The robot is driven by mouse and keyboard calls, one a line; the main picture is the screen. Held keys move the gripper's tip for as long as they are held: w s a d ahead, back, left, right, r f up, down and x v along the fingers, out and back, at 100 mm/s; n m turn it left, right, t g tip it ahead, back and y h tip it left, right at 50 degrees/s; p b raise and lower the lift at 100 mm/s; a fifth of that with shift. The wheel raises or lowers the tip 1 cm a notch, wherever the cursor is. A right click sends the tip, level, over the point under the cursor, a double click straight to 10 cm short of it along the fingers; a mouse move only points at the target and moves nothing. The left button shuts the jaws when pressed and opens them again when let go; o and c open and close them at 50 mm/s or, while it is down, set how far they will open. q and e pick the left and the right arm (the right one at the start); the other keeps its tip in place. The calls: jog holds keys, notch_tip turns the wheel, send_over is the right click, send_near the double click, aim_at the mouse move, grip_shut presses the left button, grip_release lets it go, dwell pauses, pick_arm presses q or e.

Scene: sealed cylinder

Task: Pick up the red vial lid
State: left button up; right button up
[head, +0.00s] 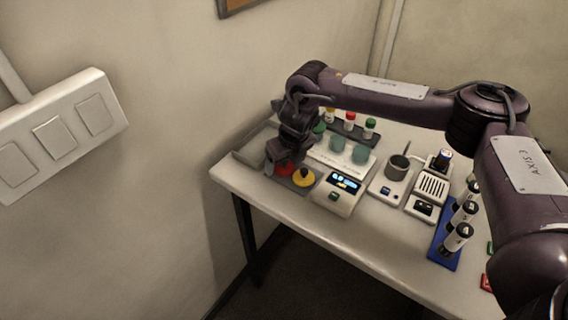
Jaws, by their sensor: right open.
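A red lid (285,170) lies on a dark mat at the table's left end, partly covered by my right gripper. My right gripper (281,160) points down directly over the red lid with its jaws open. The fingertips are dark and small, so I cannot tell whether they touch the lid. A yellow lid (303,178) with a dark knob lies just right of it. A small vial with a red cap (350,120) stands in the rack behind. My left gripper is not in view.
A device with a lit display (338,190), a grey cup (398,167) and a blue rack (445,245) of black-and-white vials stand to the right. A wall borders the table's left.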

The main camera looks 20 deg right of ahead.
jog(key=shift+c, duration=0.3)
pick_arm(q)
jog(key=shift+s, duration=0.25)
pick_arm(e)
jog(key=c, duration=1)
jog(key=shift+r, duration=0.1)
